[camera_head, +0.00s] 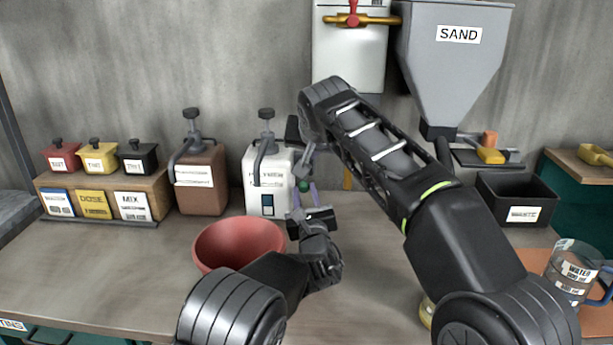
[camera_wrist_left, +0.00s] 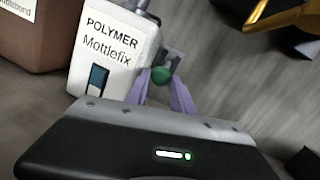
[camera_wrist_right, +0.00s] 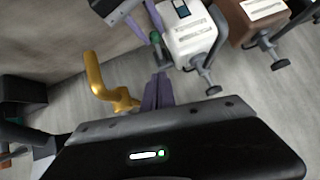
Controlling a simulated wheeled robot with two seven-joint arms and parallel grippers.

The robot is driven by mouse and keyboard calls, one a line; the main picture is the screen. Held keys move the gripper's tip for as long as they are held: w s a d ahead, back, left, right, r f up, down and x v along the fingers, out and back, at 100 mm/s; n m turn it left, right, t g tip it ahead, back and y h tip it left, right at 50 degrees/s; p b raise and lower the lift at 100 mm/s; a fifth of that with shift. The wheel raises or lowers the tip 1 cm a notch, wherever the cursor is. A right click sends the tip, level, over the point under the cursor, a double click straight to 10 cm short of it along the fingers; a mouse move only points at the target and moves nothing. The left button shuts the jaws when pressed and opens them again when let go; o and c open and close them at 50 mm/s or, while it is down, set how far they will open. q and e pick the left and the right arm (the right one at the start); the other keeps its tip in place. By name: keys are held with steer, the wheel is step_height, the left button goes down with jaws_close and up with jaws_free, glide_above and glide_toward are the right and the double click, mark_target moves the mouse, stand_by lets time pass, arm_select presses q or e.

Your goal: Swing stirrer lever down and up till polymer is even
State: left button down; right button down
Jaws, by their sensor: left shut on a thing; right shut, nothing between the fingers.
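The white polymer canister (camera_head: 266,182) stands on the bench below the wall. In the left wrist view, its label reads POLYMER Mottlefix (camera_wrist_left: 112,45). The stirrer lever's green knob (camera_head: 304,186) is at the canister's right side. My left gripper (camera_head: 306,197) is shut on this knob, with its purple fingers on either side in the left wrist view (camera_wrist_left: 165,88). My right gripper (camera_wrist_right: 158,92) is shut and empty, near the knob and canister; its fingers are hard to make out in the head view. The canister's contents are hidden.
A red bowl (camera_head: 240,243) sits in front of the canister, close to my left arm. A brown canister (camera_head: 202,182) stands left of it. A brass pipe (camera_wrist_right: 96,78) shows in the right wrist view. A black bin (camera_head: 517,199) and a clear jug (camera_head: 570,270) are at right.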

arm_select(q)
steer(key=shift+a+r, duration=0.15)
steer(key=shift+a, duration=0.05)
arm_select(e)
steer(key=shift+w+f, duration=0.15)
arm_select(q)
steer(key=shift+w, duration=0.1)
arm_select(e)
glide_toward(305, 180)
steer(key=w+r, duration=0.1)
steer(key=w, duration=0.2)
arm_select(q)
steer(key=shift+r, duration=0.1)
arm_select(e)
steer(key=f, duration=0.3)
steer(key=shift+w+a+f, duration=0.15)
steer(key=shift+a+f, duration=0.15)
